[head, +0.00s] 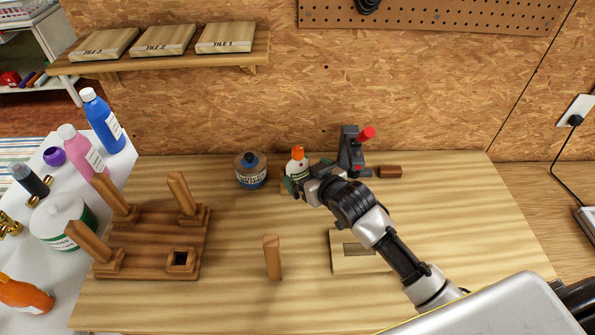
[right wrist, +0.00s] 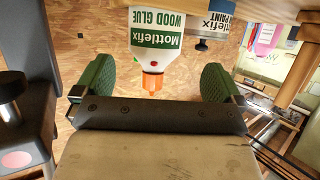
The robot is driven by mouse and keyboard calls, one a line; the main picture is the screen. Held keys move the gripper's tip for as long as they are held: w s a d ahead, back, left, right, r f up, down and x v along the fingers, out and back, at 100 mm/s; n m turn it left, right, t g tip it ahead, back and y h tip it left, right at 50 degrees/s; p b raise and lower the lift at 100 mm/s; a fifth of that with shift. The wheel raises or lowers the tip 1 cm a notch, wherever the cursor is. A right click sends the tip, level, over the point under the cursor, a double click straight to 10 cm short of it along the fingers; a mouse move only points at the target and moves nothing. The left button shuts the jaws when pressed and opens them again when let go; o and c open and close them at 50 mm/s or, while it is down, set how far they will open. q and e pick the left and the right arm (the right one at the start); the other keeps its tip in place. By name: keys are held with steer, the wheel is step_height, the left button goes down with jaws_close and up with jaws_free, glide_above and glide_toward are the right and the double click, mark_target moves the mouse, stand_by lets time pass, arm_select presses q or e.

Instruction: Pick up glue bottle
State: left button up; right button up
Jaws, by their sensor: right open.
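The glue bottle (head: 297,164) stands on the workbench near the back wall, white with an orange tip. In the right wrist view the bottle (right wrist: 157,42) appears upside down and its label reads Mottlefix Wood Glue. My right gripper (head: 306,174) is at the bottle, partly covering its lower part in the head view. In the right wrist view the green finger pads of this gripper (right wrist: 156,80) are wide apart on either side of the orange tip, with gaps on both sides. My left gripper is out of view.
A paint jar (head: 251,171) stands left of the bottle. A red-handled clamp tool (head: 351,150) and a brown block (head: 389,172) are close on the right. A wooden frame with upright legs (head: 150,245) and a loose peg (head: 272,258) are nearer the front.

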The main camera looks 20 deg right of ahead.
mark_target(303, 170)
steer(key=x, duration=0.3)
steer(key=p+x, duration=0.1)
steer(key=x, duration=0.1)
steer(key=shift+d+f, duration=0.3)
steer(key=shift+d, duration=0.05)
steer(key=shift+w+a+f, duration=0.1)
steer(key=shift+w+f, duration=0.1)
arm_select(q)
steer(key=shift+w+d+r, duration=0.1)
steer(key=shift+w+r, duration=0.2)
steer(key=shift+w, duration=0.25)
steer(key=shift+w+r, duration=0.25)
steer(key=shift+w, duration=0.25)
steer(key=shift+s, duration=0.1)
arm_select(e)
steer(key=shift+c, duration=0.3)
steer(key=shift+c, duration=1.1)
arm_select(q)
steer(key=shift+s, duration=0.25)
arm_select(e)
steer(key=c, duration=0.7)
